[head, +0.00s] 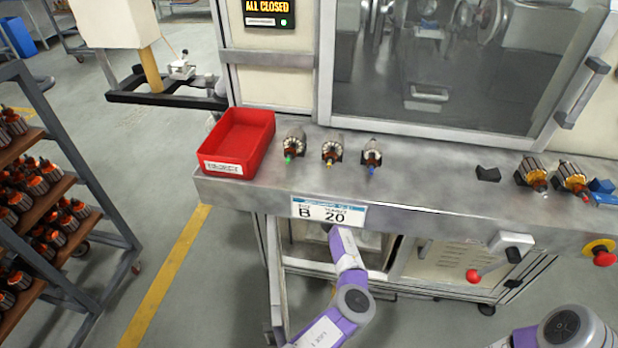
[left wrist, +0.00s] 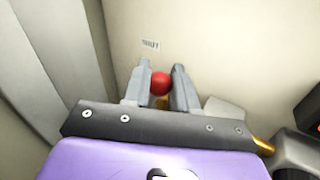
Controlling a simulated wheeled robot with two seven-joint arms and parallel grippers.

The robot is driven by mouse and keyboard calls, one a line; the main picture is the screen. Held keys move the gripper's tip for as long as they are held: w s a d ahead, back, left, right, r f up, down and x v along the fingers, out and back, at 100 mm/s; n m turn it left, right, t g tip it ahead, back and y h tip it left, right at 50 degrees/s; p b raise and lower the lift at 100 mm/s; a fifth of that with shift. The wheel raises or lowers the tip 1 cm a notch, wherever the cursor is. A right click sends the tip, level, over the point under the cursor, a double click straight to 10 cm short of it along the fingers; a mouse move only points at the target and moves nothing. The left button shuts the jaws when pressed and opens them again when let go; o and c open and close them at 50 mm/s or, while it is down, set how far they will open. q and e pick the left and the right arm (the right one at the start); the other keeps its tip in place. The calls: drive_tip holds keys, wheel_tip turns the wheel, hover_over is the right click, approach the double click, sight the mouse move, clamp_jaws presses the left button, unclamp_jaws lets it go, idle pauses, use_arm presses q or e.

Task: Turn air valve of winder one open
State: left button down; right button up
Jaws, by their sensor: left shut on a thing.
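In the left wrist view, a red ball knob (left wrist: 160,83) sits between the two grey fingers of my left gripper (left wrist: 161,82). The fingers are shut on it, with a bit of yellow (left wrist: 162,103) showing just below the ball. I take the knob to be the air valve's handle; the valve body is hidden, so its turn position cannot be told. In the head view my left arm reaches under the shelf edge, and the shelf hides the gripper. My right arm shows at the bottom right, its gripper out of view.
The grey shelf (head: 420,195) overhangs my left arm. It carries a red bin (head: 240,140) and several armatures. A red-knobbed lever (head: 473,276) and a red button (head: 605,258) are on the front at right. A cart of armatures (head: 95,180) stands left.

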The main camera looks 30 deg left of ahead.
use_arm(q)
drive_tip(key=shift+f, duration=0.1)
drive_tip(key=shift+w+d+f+m+t+y, duration=0.1)
drive_tip(key=shift+d+f+m+t+y, duration=0.25)
drive_tip(key=shift+m, duration=0.55)
drive_tip(key=shift+w+d+f+m+t+y, duration=0.15)
drive_tip(key=shift+d+f+m+t, duration=0.25)
drive_tip(key=shift+d+m+t, duration=0.4)
drive_tip(key=shift+w+d+f+m+t+y, duration=0.1)
drive_tip(key=shift+d+f+m+t+y, duration=0.25)
drive_tip(key=shift+m, duration=0.65)
drive_tip(key=c, duration=1)
unclamp_jaws()
drive_tip(key=shift+o, duration=0.2)
drive_tip(key=shift+d, duration=0.1)
drive_tip(key=p+v, duration=0.2)
drive_tip(key=v, duration=0.5)
drive_tip(key=shift+s, duration=0.25)
